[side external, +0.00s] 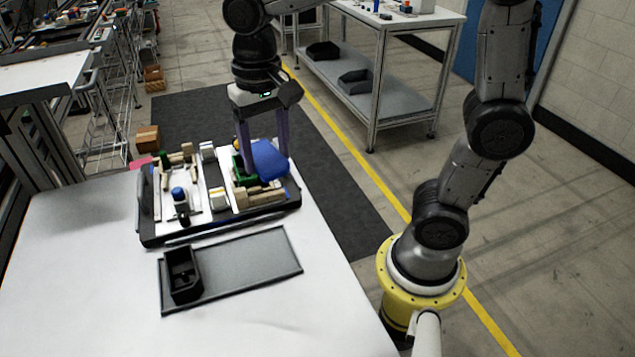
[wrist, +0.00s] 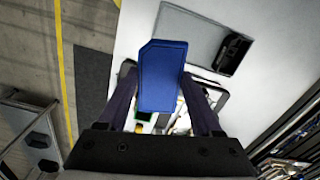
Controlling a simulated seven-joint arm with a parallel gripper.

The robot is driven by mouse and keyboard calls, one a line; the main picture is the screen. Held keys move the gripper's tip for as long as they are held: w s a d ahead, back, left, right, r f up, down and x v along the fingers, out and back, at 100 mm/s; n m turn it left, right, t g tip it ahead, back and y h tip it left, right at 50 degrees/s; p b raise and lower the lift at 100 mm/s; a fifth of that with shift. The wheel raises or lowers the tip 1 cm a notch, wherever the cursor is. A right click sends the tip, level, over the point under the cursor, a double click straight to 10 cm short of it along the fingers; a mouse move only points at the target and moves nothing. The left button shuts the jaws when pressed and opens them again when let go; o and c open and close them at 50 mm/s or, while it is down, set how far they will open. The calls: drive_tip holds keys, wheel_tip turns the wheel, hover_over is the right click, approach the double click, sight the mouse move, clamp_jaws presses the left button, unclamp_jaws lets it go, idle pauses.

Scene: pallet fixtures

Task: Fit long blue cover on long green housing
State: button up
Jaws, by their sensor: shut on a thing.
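My gripper (side external: 266,158) is shut on the long blue cover (side external: 269,160), which sits between its two long purple fingers. The cover is tilted in the side view and is held over the right part of the pallet fixture. In the wrist view the blue cover (wrist: 162,76) fills the middle, between the fingers. A green part, likely the long green housing (side external: 243,172), shows just left of and below the cover. The cover and a finger hide part of it. I cannot tell whether cover and housing touch.
The black-rimmed pallet (side external: 222,230) holds several beige blocks (side external: 262,196) and a blue-topped round part (side external: 179,194). A grey tray (side external: 245,268) with a black bin (side external: 183,275) lies in front. The white table (side external: 90,270) is clear at left and front.

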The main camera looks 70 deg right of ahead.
drive_tip(key=w+d+m, duration=0.1)
drive_tip(key=w+d, duration=0.4)
drive_tip(key=w, duration=0.5)
drive_tip(key=shift+m, duration=0.8)
drive_tip(key=shift+w+d+f, duration=0.6)
drive_tip(key=shift+d+f, duration=0.5)
drive_tip(key=shift+f, duration=0.8)
drive_tip(key=shift+w+d+f, duration=0.55)
drive_tip(key=shift+d+f, duration=0.5)
drive_tip(key=shift+f, duration=0.8)
drive_tip(key=shift+w+d+f, duration=0.6)
drive_tip(key=shift+d+f, duration=0.5)
drive_tip(key=shift+f, duration=0.8)
drive_tip(key=shift+f, duration=0.8)
drive_tip(key=o, duration=1.4)
wheel_tip(320, 180, up, 14)
